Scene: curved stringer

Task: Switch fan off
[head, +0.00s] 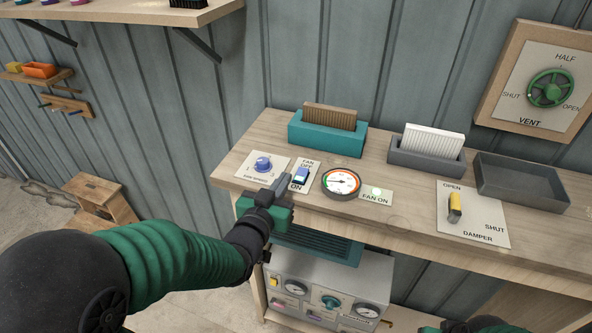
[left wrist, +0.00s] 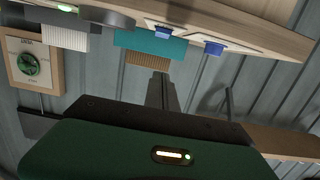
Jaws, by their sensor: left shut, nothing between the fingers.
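The fan switch (head: 302,174) is a blue rocker on a white plate marked FAN OFF at the top and ON at the bottom. It also shows blue in the left wrist view (left wrist: 163,30). A FAN ON plate (head: 377,193) carries a pale green light that looks lit. My left gripper (head: 284,182) is shut and empty, its tips just left of the switch; whether they touch it is unclear. In the left wrist view its fingers (left wrist: 161,85) are together. Part of my right gripper (head: 480,325) shows at the bottom edge; its fingers are not clear.
A blue fan speed knob (head: 263,164) sits left of the switch and a round gauge (head: 341,182) right of it. The bench (head: 400,212) also holds a teal box (head: 327,137), a grey box (head: 426,158), an empty tray (head: 520,182) and a damper lever (head: 455,207).

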